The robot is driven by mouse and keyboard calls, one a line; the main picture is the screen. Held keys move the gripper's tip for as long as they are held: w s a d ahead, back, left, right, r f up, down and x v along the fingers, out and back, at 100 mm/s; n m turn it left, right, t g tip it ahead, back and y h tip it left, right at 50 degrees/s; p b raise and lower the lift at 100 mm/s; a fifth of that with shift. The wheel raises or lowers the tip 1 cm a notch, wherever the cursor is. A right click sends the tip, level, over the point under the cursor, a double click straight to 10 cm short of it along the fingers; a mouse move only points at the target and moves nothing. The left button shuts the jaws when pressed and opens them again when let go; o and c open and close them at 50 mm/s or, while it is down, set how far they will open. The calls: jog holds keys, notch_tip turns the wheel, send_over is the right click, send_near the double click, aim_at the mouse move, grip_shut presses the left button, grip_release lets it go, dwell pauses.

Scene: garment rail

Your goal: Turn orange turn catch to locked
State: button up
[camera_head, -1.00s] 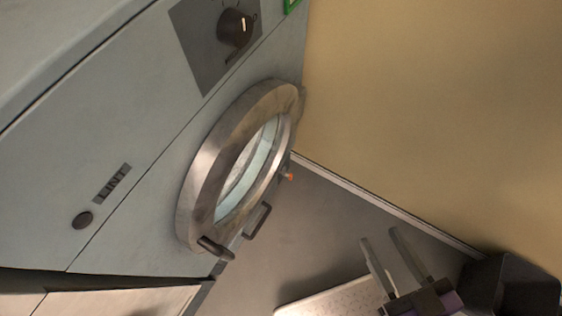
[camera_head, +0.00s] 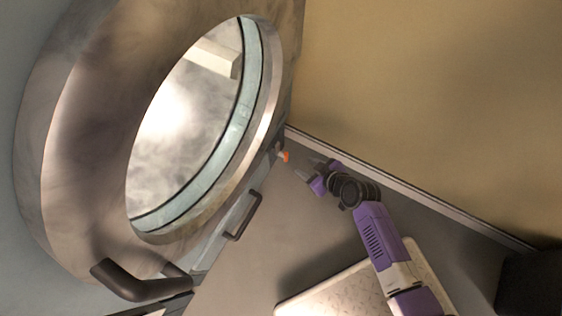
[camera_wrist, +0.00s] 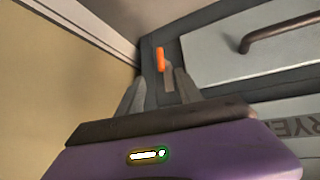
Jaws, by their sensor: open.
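The orange turn catch (camera_head: 284,156) is small and sits low on the machine's front, beyond the round door and near the wall. In the wrist view the orange catch (camera_wrist: 160,59) stands upright on the picture, with a grey-brown piece just below and right of it. My gripper (camera_head: 308,169) is a little to the right of the catch in the head view, apart from it. In the wrist view my open gripper (camera_wrist: 158,88) has one finger on each side below the catch, with nothing held. Whether the fingertips reach the catch's depth is hard to tell.
The round metal door ring (camera_head: 75,130) fills the left, with a dark handle (camera_head: 140,284) at its lower edge. A panel with a bar handle (camera_head: 243,216) lies beside the catch. The tan wall (camera_head: 420,90) is close. A speckled light board (camera_head: 330,292) lies on the floor.

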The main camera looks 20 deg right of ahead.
jog(key=n+y+b, duration=0.1)
jog(key=y+b, duration=0.1)
jog(key=b, duration=0.2)
send_near(282, 154)
jog(key=shift+w+a+f+g, duration=0.15)
jog(key=shift+w+f, duration=0.15)
jog(key=shift+f, duration=0.3)
jog(key=shift+w+a+f+g, duration=0.2)
jog(key=shift+w+f, duration=0.1)
jog(key=shift+f, duration=0.3)
jog(key=shift+w+a+f, duration=0.2)
jog(key=shift+w+f, duration=0.1)
jog(key=shift+w, duration=0.3)
jog(key=b+x, duration=0.4)
jog(key=x, duration=0.3)
jog(key=shift+w, duration=0.15)
jog(key=shift+c, duration=0.2)
grip_shut()
jog(key=shift+d, duration=0.1)
jog(key=shift+d, duration=0.2)
